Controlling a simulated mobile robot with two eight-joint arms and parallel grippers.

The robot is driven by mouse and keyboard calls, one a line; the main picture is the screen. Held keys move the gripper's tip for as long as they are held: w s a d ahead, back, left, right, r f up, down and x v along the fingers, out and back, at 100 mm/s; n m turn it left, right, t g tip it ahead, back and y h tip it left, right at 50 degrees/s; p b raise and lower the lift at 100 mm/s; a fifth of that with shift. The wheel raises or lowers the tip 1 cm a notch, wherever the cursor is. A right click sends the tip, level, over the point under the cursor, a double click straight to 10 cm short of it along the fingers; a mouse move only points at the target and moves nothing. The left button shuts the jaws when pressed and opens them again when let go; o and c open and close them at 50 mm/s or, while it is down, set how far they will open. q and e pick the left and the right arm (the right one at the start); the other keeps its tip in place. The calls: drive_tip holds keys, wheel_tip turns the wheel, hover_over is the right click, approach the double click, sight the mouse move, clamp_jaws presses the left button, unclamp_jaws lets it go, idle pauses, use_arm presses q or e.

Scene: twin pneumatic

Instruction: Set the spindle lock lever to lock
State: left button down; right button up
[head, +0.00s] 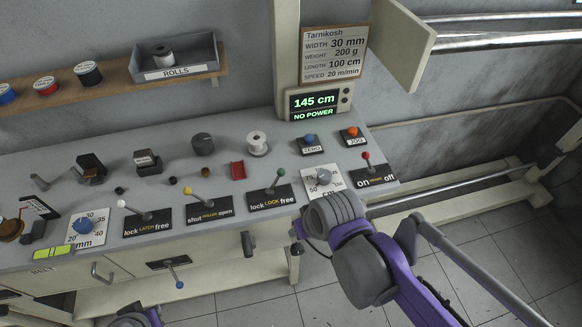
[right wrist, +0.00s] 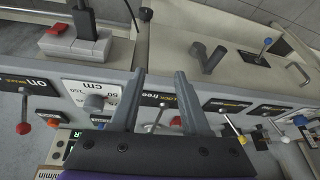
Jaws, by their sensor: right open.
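The green-knobbed lever (head: 280,173) stands on the black "lock LOCK free" plate (head: 273,200) on the bench front. Its knob leans right, toward "free". In the right wrist view the plate (right wrist: 157,98) shows upside down between my fingers, with a pale lever rod (right wrist: 154,125) beyond; its knob is not clear. My right gripper (right wrist: 159,74) is open and empty, its fingers apart in front of that plate. In the head view my right wrist hides most of the gripper, right of and below the lever. Only part of my left arm shows at the bottom edge.
Close by stand the yellow-knobbed roller lever (head: 189,190), the white-knobbed latch lever (head: 122,204), the grey cm dial (head: 324,175) and the red-knobbed on/off lever (head: 366,157). A dark handle (head: 248,243) juts from the front panel. The display (head: 318,103) reads "145 cm, NO POWER".

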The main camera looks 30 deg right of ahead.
drive_tip(key=w+d+r+m+g, duration=0.1)
drive_tip(key=w+d+r, duration=0.1)
drive_tip(key=w, duration=0.1)
drive_tip(key=w+d+r+m+y, duration=0.1)
drive_tip(key=w+d+r, duration=0.1)
drive_tip(key=d+r, duration=0.1)
drive_tip(key=shift+w+r+m+g+y, duration=0.3)
drive_tip(key=shift+w+m+g, duration=0.1)
clamp_jaws()
drive_tip(key=w+d+r+m+y, duration=0.2)
drive_tip(key=w+d+r, duration=0.3)
drive_tip(key=d, duration=0.3)
drive_tip(key=shift+d+r+g+y, duration=0.2)
drive_tip(key=shift+r+g+y, duration=0.1)
drive_tip(key=shift+r+y, duration=0.2)
drive_tip(key=shift+w, duration=0.1)
